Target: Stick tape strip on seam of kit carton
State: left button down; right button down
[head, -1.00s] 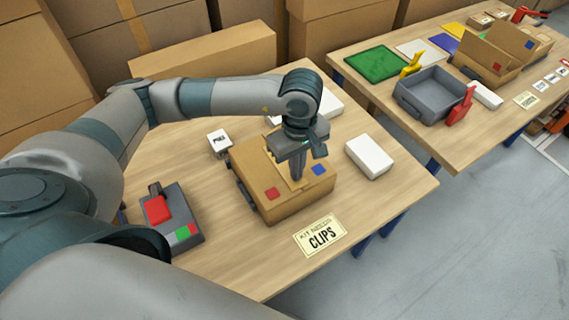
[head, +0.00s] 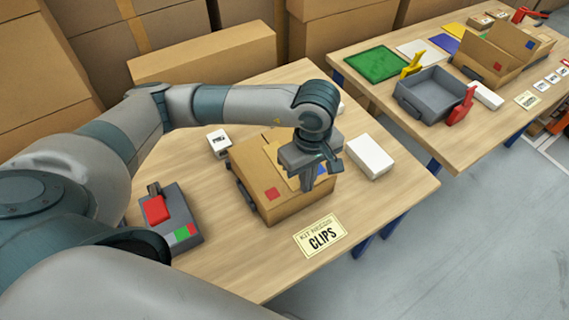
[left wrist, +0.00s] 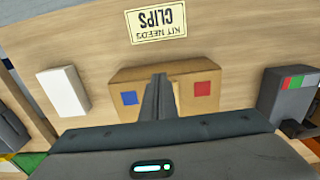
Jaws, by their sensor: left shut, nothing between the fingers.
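The kit carton (head: 270,200) is a closed brown box on the near table, with a red square and a blue square on it. It also shows in the left wrist view (left wrist: 185,97). A paler tan band, apparently the tape strip (head: 284,170), lies along its top, partly hidden by my gripper. My left gripper (head: 307,188) is shut and empty, pointing down over the carton's front right part near the blue square. In the left wrist view its fingers (left wrist: 158,82) stand between the blue and red squares. I cannot tell if they touch the carton. My right gripper is not in view.
A grey device with a red part (head: 158,210) stands left of the carton. White boxes (head: 370,157) lie right of it and behind it. A sign reading CLIPS (head: 320,236) lies in front. A second table holds a grey tray (head: 430,92) and an open carton (head: 490,62).

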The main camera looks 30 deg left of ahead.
pick_arm(q)
jog(key=shift+s+d, duration=0.4)
jog(key=shift+d, duration=0.45)
jog(key=shift+f+b, duration=0.45)
jog(key=shift+b, duration=0.55)
jog(key=shift+w+a+b, duration=0.35)
jog(key=shift+a+b, duration=0.25)
jog(key=shift+a, duration=0.1)
jog(key=shift+a+f+b, duration=0.1)
jog(key=shift+a+b, duration=0.2)
jog(key=shift+a, duration=0.15)
